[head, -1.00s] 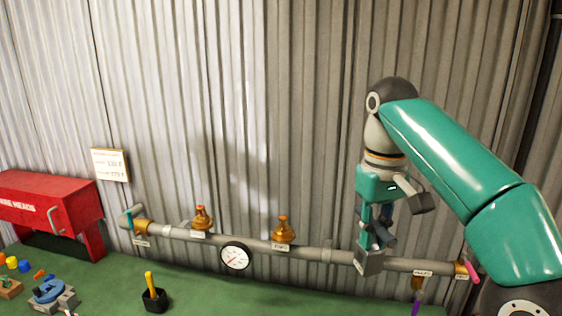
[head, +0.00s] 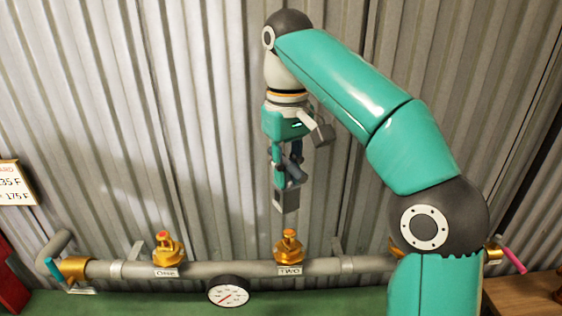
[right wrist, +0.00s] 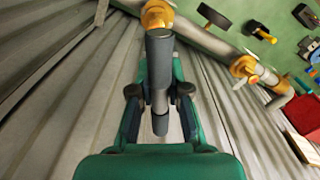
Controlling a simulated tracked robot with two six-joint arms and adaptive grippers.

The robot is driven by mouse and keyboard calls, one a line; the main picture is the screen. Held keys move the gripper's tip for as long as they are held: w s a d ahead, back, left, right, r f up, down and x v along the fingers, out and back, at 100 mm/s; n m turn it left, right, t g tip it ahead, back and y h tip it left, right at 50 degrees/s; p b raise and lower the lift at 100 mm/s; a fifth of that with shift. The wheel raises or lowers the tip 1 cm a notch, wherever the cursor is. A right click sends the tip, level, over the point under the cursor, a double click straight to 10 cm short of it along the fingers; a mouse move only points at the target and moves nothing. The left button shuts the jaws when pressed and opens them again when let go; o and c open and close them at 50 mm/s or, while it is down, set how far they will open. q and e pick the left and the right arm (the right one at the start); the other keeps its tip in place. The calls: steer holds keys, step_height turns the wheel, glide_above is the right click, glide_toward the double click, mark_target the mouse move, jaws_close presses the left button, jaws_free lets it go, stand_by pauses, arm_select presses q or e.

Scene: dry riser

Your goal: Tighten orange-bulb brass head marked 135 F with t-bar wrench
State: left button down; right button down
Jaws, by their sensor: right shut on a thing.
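My right gripper (head: 287,165) points down, shut on a grey tubular tool, the t-bar wrench (head: 286,199). In the right wrist view the wrench (right wrist: 160,75) sits between the fingers (right wrist: 159,95). Its far end points at a brass head. In the head view the wrench's lower end is above the brass head (head: 289,246) labelled TWO, with a gap between them. That head has an orange tip. Another brass head (head: 167,249) with a red tip stands at label ONE. My left gripper is out of view.
Both heads stand on a grey pipe (head: 215,268) along the corrugated wall. A round gauge (head: 228,292) hangs between them. A temperature sign (head: 15,184) is at left, and a wooden surface (head: 525,297) at lower right. My right arm hides part of the pipe.

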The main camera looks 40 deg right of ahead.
mark_target(291, 184)
steer(key=shift+s+d, duration=0.3)
steer(key=shift+s, duration=0.05)
steer(key=shift+f+b, duration=2.2)
steer(key=shift+f, duration=0.6)
steer(key=shift+p, duration=0.45)
steer(key=shift+f+b, duration=2.35)
steer(key=shift+f, duration=0.6)
steer(key=shift+r, duration=0.15)
steer(key=shift+r+p, duration=2.6)
steer(key=shift+p, duration=0.4)
